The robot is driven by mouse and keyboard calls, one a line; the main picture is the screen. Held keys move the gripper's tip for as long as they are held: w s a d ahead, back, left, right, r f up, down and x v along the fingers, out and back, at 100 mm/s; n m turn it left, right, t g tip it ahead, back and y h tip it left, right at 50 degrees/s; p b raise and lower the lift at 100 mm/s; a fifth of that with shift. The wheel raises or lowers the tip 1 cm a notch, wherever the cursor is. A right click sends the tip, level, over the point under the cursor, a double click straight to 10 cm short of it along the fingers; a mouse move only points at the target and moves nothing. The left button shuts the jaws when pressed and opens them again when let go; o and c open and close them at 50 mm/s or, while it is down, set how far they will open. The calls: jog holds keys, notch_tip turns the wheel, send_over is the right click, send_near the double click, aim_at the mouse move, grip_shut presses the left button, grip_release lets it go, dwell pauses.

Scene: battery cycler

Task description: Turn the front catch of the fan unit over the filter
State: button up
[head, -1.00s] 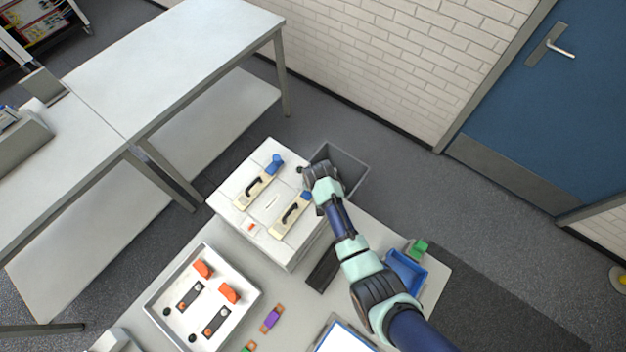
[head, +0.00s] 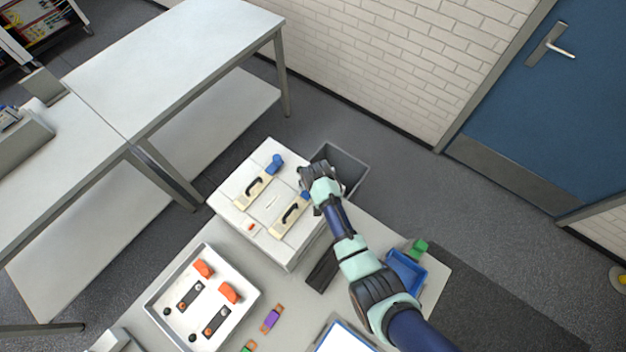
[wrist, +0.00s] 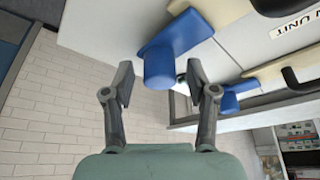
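The fan unit (head: 283,250) is a white box on the table with two cream bars (head: 284,221) on top, each with a black handle. A blue catch (head: 305,195) sits at the end of the nearer bar, partly hidden by my arm. Another blue catch (head: 276,162) sits at the end of the farther bar. My gripper (head: 304,173) is over the box's right edge. In the wrist view my gripper (wrist: 160,83) is open, with a large blue catch (wrist: 178,42) just beyond and between the fingertips. The other catch (wrist: 229,102) shows at right. Contact cannot be told.
A grey open bin (head: 345,165) stands behind the box. A white tray (head: 160,312) with orange and dark parts lies front left. A purple-orange part (head: 271,318), a blue tray (head: 406,272) and a black block (head: 322,270) are also on the table.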

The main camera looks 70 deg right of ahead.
jog(key=v, duration=1.2)
jog(key=shift+w, duration=0.1)
